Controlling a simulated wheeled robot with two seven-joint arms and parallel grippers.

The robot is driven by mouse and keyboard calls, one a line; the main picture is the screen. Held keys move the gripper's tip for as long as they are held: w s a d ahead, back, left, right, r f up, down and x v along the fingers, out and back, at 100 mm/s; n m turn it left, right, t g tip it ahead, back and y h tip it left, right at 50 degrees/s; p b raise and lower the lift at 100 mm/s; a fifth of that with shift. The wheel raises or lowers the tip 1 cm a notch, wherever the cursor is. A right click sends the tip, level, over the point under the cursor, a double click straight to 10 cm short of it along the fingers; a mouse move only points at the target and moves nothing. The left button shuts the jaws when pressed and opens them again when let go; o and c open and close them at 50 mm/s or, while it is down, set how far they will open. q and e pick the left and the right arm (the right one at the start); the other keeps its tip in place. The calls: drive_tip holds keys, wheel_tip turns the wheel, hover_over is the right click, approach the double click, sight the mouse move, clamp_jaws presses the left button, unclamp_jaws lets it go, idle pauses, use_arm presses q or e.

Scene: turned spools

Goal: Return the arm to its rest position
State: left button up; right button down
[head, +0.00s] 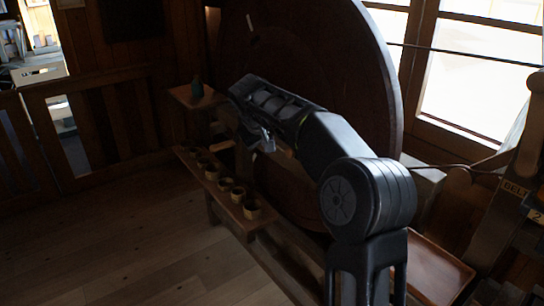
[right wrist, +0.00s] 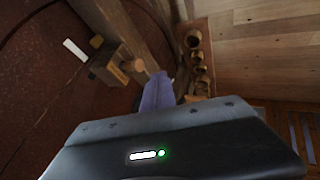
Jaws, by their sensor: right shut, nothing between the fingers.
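My right arm reaches in from the lower right of the head view, with its right gripper (head: 260,143) in front of the big dark wheel. In the right wrist view the right gripper (right wrist: 157,92) shows shut and empty, its fingers bluish. In the head view the peg (head: 221,146) is left of the gripper. My left gripper is not in view.
Several wooden cups (head: 238,194) sit along a narrow plank (head: 212,187) below the gripper. A small shelf (head: 189,98) holds a dark green object (head: 197,87). The big wheel (head: 310,60) stands behind the arm. A wooden tray (head: 437,270) is at lower right. Floor at left is clear.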

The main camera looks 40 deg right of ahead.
drive_tip(key=shift+v, duration=0.85)
